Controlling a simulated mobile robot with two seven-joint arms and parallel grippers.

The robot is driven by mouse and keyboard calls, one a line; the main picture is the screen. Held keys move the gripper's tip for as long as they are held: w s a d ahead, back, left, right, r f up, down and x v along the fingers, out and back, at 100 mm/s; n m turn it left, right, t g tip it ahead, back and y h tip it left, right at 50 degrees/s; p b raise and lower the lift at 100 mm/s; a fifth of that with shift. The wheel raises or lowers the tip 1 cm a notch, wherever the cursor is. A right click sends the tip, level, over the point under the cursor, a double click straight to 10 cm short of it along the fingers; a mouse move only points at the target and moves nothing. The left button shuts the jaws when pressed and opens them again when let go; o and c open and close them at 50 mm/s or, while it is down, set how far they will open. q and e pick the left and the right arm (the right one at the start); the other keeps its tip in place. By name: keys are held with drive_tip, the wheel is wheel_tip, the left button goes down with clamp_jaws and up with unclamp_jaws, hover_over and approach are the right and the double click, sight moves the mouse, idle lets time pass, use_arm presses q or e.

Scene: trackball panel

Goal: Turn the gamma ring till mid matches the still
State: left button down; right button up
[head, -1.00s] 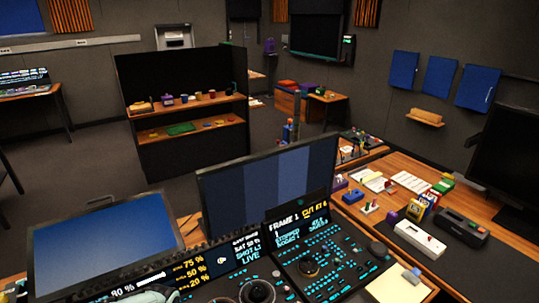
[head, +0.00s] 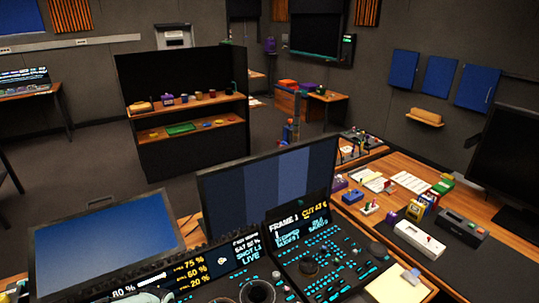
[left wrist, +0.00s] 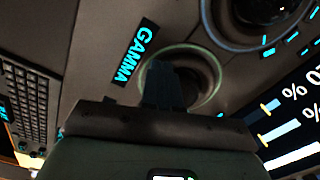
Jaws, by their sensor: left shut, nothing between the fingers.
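In the left wrist view, the gamma ring (left wrist: 216,72) is a pale greenish ring around a dark ball, next to a cyan GAMMA label (left wrist: 134,54). My left gripper (left wrist: 163,72) is shut and empty, its dark fingertips over the label side of the ring. I cannot tell whether they touch it. In the head view only a pale bit of my left arm shows at the bottom edge. The panel readout (head: 190,270) shows several percentages in yellow and white. Behind it stand a plain blue monitor (head: 105,240) and a monitor with blue vertical bands (head: 270,178). My right gripper is out of view.
Another ring and ball (left wrist: 265,12) lie close beside the gamma ring. A keyboard (left wrist: 25,100) is at the left of the wrist view. A button panel (head: 315,255) with a dark ball is on the right.

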use_arm(q)
drive_tip(key=shift+w+r+p, duration=0.1)
drive_tip(key=shift+r+p, duration=1.3)
drive_tip(key=shift+r, duration=1.45)
wheel_tip(320, 180, up, 3)
drive_tip(key=shift+r+p, duration=0.1)
drive_tip(key=shift+p, duration=0.6)
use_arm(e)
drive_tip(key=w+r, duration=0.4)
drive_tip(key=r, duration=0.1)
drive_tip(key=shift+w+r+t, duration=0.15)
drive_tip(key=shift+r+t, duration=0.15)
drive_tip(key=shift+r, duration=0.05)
